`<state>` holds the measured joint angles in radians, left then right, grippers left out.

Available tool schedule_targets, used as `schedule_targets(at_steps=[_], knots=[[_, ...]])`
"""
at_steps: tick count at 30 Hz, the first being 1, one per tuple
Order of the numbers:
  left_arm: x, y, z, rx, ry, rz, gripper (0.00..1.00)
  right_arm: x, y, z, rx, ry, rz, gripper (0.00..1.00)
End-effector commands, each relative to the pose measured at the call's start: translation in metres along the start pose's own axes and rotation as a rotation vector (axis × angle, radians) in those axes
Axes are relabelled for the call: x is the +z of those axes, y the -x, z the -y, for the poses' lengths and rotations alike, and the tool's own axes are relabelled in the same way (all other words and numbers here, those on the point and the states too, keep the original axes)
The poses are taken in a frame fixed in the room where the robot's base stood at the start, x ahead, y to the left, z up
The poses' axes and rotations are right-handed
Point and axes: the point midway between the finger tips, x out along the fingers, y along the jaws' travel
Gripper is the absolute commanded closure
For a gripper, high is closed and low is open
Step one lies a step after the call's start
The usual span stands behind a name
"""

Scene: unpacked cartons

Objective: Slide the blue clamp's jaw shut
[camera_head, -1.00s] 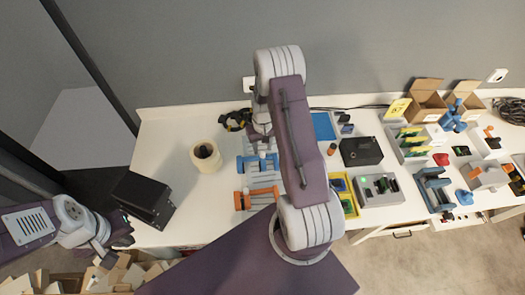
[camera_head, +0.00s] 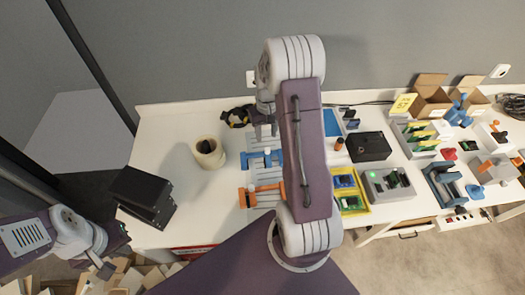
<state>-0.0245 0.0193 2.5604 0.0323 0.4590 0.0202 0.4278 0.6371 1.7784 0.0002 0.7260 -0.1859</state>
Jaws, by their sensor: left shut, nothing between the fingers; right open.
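The blue clamp (camera_head: 250,162) lies on a light rack on the white table, just above an orange clamp (camera_head: 257,196) in the picture. My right arm crosses in front of the rack and hides its right part. My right gripper (camera_head: 264,132) is open, with its fingers pointing down close to the blue clamp's upper edge. I cannot tell whether it touches the clamp, and how far the clamp's jaw stands open is too small to make out. My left gripper (camera_head: 107,268) is shut and empty at the lower left, off the table's front edge.
A cream round container (camera_head: 208,155) and a black box-shaped device (camera_head: 145,195) stand left of the clamps. A black-and-yellow item (camera_head: 237,117) lies behind. Yellow trays (camera_head: 352,203), a grey device (camera_head: 388,185) and a black box (camera_head: 369,146) stand to the right. Bare table lies between device and container.

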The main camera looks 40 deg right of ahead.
Motion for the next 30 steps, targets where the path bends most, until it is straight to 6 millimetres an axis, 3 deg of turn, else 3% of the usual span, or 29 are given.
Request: schedule_targets(at_steps=[2, 15, 25, 30], knots=[[-0.001, 0.003, 0.000, 0.000, 0.000, -0.001, 1.00, 0.000, -0.003, 0.000, 0.000, 0.000, 0.002, 0.59], [-0.001, 0.003, 0.000, 0.000, 0.000, -0.001, 1.00, 0.001, -0.082, 0.000, 0.001, -0.001, 0.002, 0.59], [-0.001, 0.003, 0.000, 0.000, 0.000, -0.001, 1.00, 0.000, -0.088, 0.000, 0.002, -0.001, -0.001, 0.59], [-0.001, 0.003, 0.000, 0.000, 0.000, -0.001, 1.00, 0.000, -0.088, 0.000, 0.002, -0.001, -0.001, 1.00]])
